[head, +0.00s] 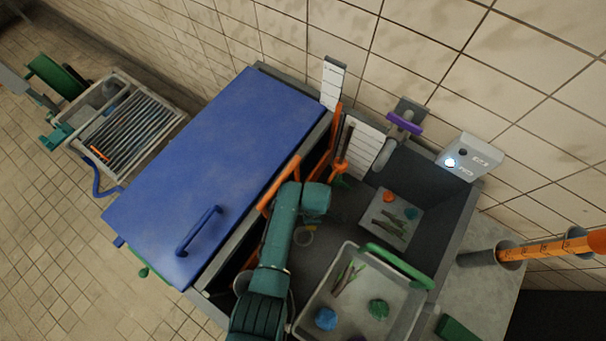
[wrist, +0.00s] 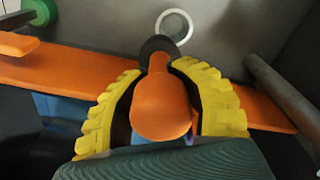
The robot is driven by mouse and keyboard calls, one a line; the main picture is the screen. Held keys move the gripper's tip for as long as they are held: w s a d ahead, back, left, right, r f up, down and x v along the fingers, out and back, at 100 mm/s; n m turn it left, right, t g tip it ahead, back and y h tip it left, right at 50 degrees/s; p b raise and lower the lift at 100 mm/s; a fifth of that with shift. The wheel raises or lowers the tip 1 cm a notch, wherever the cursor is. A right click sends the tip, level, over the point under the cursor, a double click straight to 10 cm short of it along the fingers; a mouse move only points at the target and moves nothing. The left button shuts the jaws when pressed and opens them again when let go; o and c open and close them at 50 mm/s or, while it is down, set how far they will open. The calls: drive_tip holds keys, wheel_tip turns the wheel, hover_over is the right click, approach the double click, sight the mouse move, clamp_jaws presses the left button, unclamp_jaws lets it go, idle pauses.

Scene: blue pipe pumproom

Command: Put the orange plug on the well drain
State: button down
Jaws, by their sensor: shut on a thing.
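My gripper (wrist: 161,75), with yellow ribbed fingers, is shut on the orange plug (wrist: 161,108) in the wrist view. The plug has a rounded orange body and a dark round disc at its far end. Just past that disc is the pale ring of the well drain (wrist: 174,25), on the grey floor of the well. The plug's disc appears apart from the ring, though their heights are hard to judge.
An orange bar (wrist: 262,108) crosses behind the fingers in the wrist view. A grey tray (head: 297,328) with debris and a green handle (head: 397,266) stands right of my arm. A blue lid (head: 215,150) covers the left side. A purple-handled tap (head: 403,122) is on the wall.

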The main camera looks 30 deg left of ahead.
drive_tip(key=shift+n, duration=0.6)
drive_tip(key=s+f+b, duration=0.1)
drive_tip(key=f+b, duration=0.3)
drive_tip(key=f, duration=0.2)
drive_tip(key=s+f+b, duration=0.1)
drive_tip(key=f+b, duration=0.3)
drive_tip(key=f, duration=0.2)
drive_tip(key=s+a+f+b, duration=0.1)
drive_tip(key=f+b, duration=0.3)
drive_tip(key=f, duration=0.1)
drive_tip(key=shift+s+f+b, duration=0.25)
drive_tip(key=shift+f+b, duration=0.15)
drive_tip(key=c, duration=0.7)
unclamp_jaws()
drive_tip(key=w+r+m+p, duration=0.2)
drive_tip(key=r+p, duration=0.4)
drive_tip(key=r, duration=0.4)
drive_tip(key=w+d+r+m+p, duration=0.1)
drive_tip(key=w+r+m+p, duration=0.1)
drive_tip(key=r+p, duration=0.5)
drive_tip(key=w+d+r+m+p, duration=0.1)
drive_tip(key=w+r+p, duration=0.2)
drive_tip(key=r, duration=0.9)
drive_tip(key=shift+w+r+m+p, duration=0.15)
drive_tip(key=shift+r+m+p, duration=0.25)
drive_tip(key=shift+p, duration=1.35)
